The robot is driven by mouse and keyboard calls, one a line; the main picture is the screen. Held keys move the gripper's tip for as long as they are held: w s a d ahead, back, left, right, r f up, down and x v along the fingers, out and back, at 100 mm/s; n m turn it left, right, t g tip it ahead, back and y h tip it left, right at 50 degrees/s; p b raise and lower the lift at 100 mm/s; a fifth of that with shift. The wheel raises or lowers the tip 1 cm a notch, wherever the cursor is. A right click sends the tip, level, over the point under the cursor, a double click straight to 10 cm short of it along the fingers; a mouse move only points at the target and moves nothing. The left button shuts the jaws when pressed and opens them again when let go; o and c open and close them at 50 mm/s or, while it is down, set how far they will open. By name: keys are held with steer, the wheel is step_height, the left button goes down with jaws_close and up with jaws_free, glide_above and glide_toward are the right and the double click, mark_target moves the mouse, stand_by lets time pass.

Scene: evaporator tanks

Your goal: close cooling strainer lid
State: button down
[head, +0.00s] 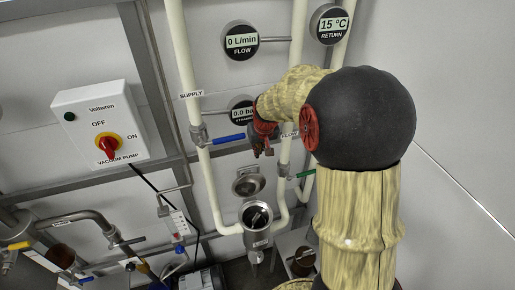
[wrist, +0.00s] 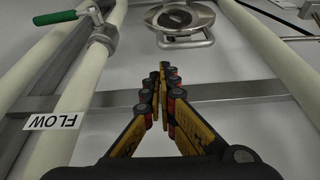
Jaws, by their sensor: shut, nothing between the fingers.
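The cooling strainer (head: 258,217) is a metal cup on the white piping in the lower middle of the head view, with its round mouth uncovered. Its round metal lid (head: 248,182) stands raised above and behind the mouth, against the wall side. In the wrist view the lid (wrist: 180,20) shows at the top, with a bar handle on its near side. My gripper (head: 262,150) is above the lid in the head view, beside the pipes. In the wrist view my gripper (wrist: 163,80) is shut and empty, its tips pointing towards the lid but apart from it.
White pipes flank the strainer. A blue valve handle (head: 230,137) is left of my gripper; a green valve handle (head: 305,173) is right of the lid and also shows in the wrist view (wrist: 56,18). A steel rail (wrist: 240,91) crosses behind. The vacuum pump switch box (head: 100,122) is left.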

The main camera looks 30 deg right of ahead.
steer(key=shift+x, duration=2.75)
steer(key=shift+f+b, duration=0.1)
steer(key=shift+b, duration=0.3)
